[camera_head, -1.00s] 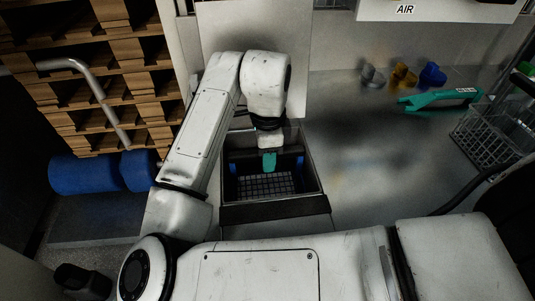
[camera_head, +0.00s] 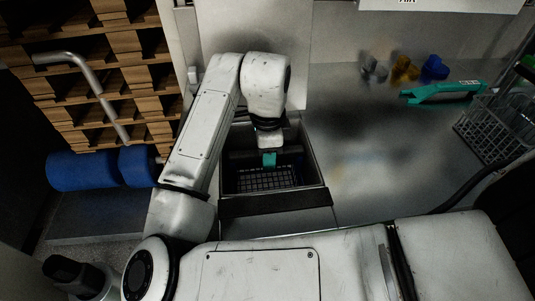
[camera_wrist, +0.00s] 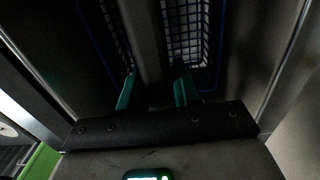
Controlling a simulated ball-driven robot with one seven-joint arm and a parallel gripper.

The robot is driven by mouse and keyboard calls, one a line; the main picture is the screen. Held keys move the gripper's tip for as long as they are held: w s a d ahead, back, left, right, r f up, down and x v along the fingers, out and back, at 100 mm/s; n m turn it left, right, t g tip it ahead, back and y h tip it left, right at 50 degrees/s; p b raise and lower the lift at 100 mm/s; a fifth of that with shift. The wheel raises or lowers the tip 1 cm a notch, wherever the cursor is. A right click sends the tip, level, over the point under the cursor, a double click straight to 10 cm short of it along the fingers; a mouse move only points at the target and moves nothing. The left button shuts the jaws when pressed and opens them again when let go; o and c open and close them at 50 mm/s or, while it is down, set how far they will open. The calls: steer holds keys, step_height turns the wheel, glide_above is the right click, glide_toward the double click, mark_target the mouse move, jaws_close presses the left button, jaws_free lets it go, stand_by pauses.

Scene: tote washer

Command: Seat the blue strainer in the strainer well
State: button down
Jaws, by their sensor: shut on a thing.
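The strainer (camera_head: 266,181) shows in the head view as a dark mesh with faint blue at its sides, down inside the strainer well (camera_head: 275,203), a dark rectangular opening. My gripper (camera_head: 269,159) reaches down into the well with its teal fingers. In the wrist view my gripper (camera_wrist: 157,88) has a finger on each side of a dark central bar, and it is shut on the strainer. Mesh of the strainer (camera_wrist: 185,30) shows on both sides of the bar, with thin blue edges. The strainer's underside and its contact with the well are hidden.
A steel counter (camera_head: 365,150) lies to the right, largely clear. Grey, yellow and blue fittings (camera_head: 404,70), a teal tool (camera_head: 442,92) and a wire basket (camera_head: 490,128) stand towards its back and right. Wooden stacks (camera_head: 110,75) and blue rollers (camera_head: 100,170) are at left.

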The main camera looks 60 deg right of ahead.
steer(key=shift+f, duration=0.15)
steer(key=shift+c, duration=0.8)
jaws_free()
stand_by(0.5)
steer(key=shift+r+p, duration=3.8)
steer(key=shift+r, duration=0.75)
